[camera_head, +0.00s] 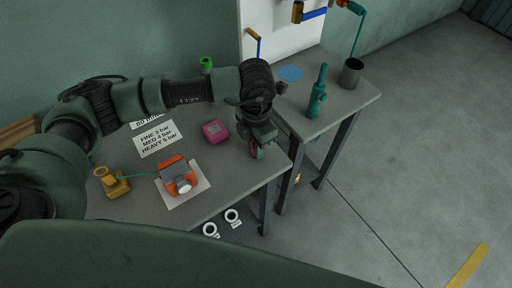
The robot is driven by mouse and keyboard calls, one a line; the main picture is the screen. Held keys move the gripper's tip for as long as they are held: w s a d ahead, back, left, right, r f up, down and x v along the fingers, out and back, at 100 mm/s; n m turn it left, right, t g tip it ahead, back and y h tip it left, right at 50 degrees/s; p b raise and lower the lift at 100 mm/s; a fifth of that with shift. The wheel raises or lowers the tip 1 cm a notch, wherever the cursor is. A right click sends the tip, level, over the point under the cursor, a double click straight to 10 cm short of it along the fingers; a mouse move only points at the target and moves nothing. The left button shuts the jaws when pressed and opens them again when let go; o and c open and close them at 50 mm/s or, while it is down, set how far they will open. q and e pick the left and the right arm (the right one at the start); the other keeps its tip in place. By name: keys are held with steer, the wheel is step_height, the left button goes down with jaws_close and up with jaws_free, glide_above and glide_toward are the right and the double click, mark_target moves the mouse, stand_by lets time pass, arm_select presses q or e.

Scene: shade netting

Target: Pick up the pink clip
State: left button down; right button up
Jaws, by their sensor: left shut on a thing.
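My left arm reaches in from the left across the grey table (225,190). My left gripper (256,147) points down near the table's right edge. It is shut on the pink clip (254,152), of which only a small pink part shows between the fingers. The rest of the clip is hidden by the gripper. I cannot tell whether the clip touches the table top. My right gripper is not in view.
A pink box (215,131) lies just left of the gripper. An orange device (178,177) sits on a white sheet, with a yellow tool (112,182) beside it. A second table (338,108) holds a teal tool (317,92) and a dark cup (351,73).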

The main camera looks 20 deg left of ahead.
arm_select(q)
steer(key=shift+r, duration=0.45)
step_height(320, 180, up, 19)
steer(key=b, duration=0.2)
steer(key=shift+b, duration=0.35)
stand_by(0.7)
